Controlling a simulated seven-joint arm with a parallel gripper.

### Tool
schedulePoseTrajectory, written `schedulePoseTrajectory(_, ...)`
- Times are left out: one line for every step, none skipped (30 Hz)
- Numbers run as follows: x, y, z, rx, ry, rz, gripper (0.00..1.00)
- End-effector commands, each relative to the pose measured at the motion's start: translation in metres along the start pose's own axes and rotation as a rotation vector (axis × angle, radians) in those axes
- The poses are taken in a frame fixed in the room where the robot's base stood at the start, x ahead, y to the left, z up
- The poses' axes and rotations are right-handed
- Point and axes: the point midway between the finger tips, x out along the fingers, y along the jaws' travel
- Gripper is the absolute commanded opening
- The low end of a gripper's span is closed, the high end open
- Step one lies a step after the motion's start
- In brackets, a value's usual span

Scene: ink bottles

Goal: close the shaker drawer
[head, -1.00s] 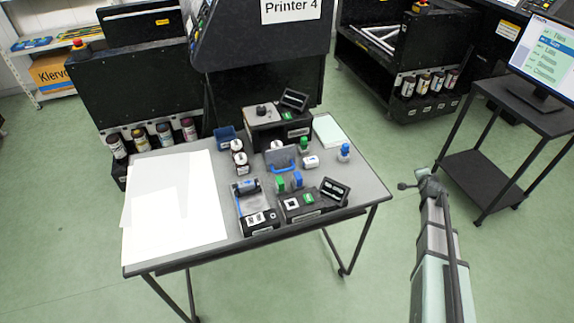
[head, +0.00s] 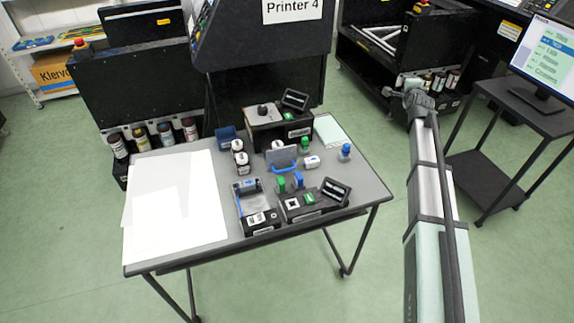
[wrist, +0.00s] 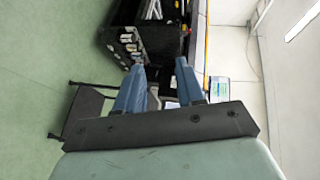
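On the table, a grey panel with a blue handle (head: 283,164) stands in front of a black device (head: 280,128) with a small tilted screen. It looks like the drawer, but I cannot tell for sure how far out it is. My gripper (head: 388,92) is to the right of the table in the head view, well apart from the panel and touching nothing. In the wrist view my gripper (wrist: 160,66) shows two blue-grey fingers spread apart with nothing between them. The drawer does not show clearly in the wrist view.
White sheets (head: 172,208) cover the table's left side. A black tray unit (head: 258,222), another small device (head: 312,203), stamps and bottles (head: 240,158) stand close around the panel. A monitor cart (head: 525,115) is at right. Green floor lies between cart and table.

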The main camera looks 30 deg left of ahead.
Motion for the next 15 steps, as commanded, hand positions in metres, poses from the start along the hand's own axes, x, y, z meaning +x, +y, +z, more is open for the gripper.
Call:
schedulePoseTrajectory(-0.006, -0.001, 0.026, -0.002, -0.038, 0.036, 0.38)
schedulePoseTrajectory(-0.009, 0.000, 0.041, -0.004, -0.062, 0.063, 0.38)
schedulePoseTrajectory(-0.014, 0.001, 0.061, -0.009, -0.094, 0.104, 0.38)
schedulePoseTrajectory(-0.019, 0.003, 0.078, -0.013, -0.120, 0.136, 0.38)
schedulePoseTrajectory(-0.025, 0.005, 0.095, -0.017, -0.146, 0.171, 0.38)
schedulePoseTrajectory(-0.034, 0.008, 0.119, -0.025, -0.182, 0.221, 0.38)
schedulePoseTrajectory(-0.041, 0.010, 0.137, -0.031, -0.207, 0.259, 0.38)
schedulePoseTrajectory(-0.050, 0.012, 0.154, -0.038, -0.232, 0.299, 0.38)
schedulePoseTrajectory(-0.062, 0.015, 0.177, -0.049, -0.265, 0.352, 0.38)
schedulePoseTrajectory(-0.072, 0.018, 0.193, -0.057, -0.286, 0.393, 0.38)
schedulePoseTrajectory(-0.082, 0.021, 0.208, -0.067, -0.307, 0.434, 0.38)
schedulePoseTrajectory(-0.097, 0.024, 0.228, -0.080, -0.334, 0.488, 0.38)
schedulePoseTrajectory(-0.108, 0.026, 0.242, -0.090, -0.352, 0.528, 0.38)
schedulePoseTrajectory(-0.120, 0.029, 0.255, -0.103, -0.369, 0.570, 0.38)
schedulePoseTrajectory(-0.137, 0.032, 0.272, -0.118, -0.390, 0.625, 0.38)
